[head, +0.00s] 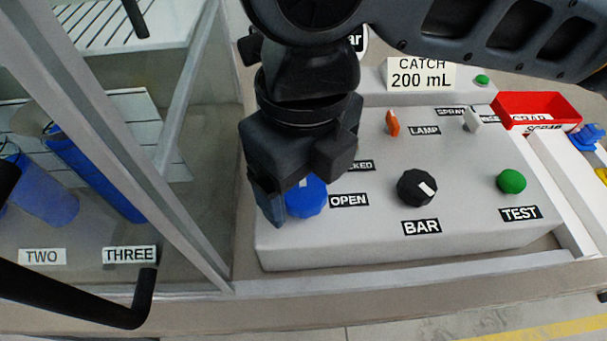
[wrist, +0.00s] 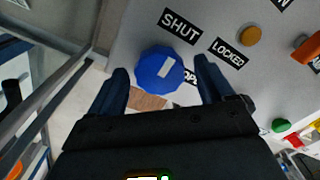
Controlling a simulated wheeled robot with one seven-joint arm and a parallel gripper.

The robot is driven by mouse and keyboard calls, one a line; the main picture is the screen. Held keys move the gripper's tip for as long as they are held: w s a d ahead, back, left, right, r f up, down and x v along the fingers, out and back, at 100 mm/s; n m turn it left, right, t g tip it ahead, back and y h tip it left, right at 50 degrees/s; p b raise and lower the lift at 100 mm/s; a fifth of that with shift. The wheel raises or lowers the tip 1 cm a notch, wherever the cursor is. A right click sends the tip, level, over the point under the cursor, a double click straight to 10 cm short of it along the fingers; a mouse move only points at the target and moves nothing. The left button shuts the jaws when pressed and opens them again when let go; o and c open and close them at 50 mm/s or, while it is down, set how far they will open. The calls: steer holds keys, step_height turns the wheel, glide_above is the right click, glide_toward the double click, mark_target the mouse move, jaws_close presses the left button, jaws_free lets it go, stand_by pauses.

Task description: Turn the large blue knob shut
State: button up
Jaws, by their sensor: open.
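The large blue knob (head: 309,199) is on the front left of the grey panel (head: 330,245). It also shows in the wrist view (wrist: 150,77), with a white mark on its face slanting to the upper right, roughly towards the SHUT label (wrist: 181,26). The OPEN label (head: 348,200) is right of the knob in the head view and partly hidden in the wrist view. My gripper (wrist: 161,69) is open, with one finger on each side of the knob. I cannot tell whether the fingers touch it. In the head view my gripper hides part of the knob.
A LOCKED label (wrist: 229,52) and a round brown-yellow part (wrist: 250,36) are near. Right of the knob are a black BAR knob (head: 413,190), a green TEST button (head: 511,181) and an orange LAMP switch (head: 392,123). A framed enclosure (head: 200,215) stands close on the left.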

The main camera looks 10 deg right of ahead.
mark_target(304, 189)
steer(key=shift+r, duration=3.9)
